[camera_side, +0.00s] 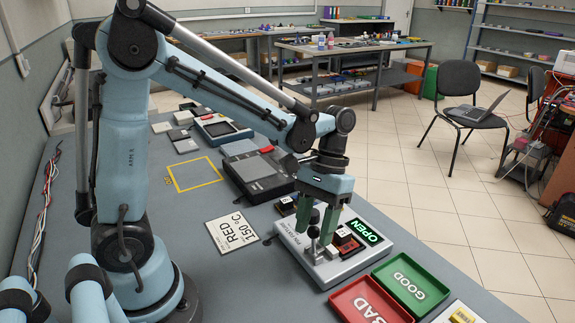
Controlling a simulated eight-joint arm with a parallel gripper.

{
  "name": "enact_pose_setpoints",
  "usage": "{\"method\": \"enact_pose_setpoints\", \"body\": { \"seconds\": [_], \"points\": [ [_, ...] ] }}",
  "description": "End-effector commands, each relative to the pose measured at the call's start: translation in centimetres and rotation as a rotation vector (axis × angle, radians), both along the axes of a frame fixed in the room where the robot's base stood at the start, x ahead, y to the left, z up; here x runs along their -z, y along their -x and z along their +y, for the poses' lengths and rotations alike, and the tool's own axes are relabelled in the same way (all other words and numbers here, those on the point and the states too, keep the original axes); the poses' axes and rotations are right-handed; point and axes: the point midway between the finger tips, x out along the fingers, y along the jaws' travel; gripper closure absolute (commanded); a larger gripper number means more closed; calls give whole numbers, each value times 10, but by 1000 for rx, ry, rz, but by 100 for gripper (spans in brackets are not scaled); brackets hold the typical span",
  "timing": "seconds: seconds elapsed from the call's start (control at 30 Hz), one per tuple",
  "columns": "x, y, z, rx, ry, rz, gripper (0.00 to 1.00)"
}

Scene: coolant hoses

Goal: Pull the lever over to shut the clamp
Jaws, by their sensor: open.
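The clamp fixture (334,271) is a pale grey block on the bench, with a small screen (361,231) that reads OPEN in green. Its lever (313,234) stands roughly upright near the front, with a dark round knob. My gripper (314,233) points down over the fixture with its two green fingers apart. In the picture the knob shows between the fingertips; I cannot tell whether either finger touches it. Dark and red blocks (347,243) sit on the fixture beside the fingers. The fingers hide part of the clamp behind them.
A red tray marked BAD (352,293) and a green tray marked GOOD (411,284) lie right of the fixture. A black device (259,176) stands behind. A yellow-outlined square (194,174) on the bench is empty.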

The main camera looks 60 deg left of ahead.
Motion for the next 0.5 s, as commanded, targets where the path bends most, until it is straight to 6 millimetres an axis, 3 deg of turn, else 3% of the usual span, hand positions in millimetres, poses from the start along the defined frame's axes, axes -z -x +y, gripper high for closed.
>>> {"method": "enact_pose_setpoints", "body": {
  "seconds": [0.5],
  "points": [
    [-76, -27, 16, -2, -1, 0, 50]
  ]
}}
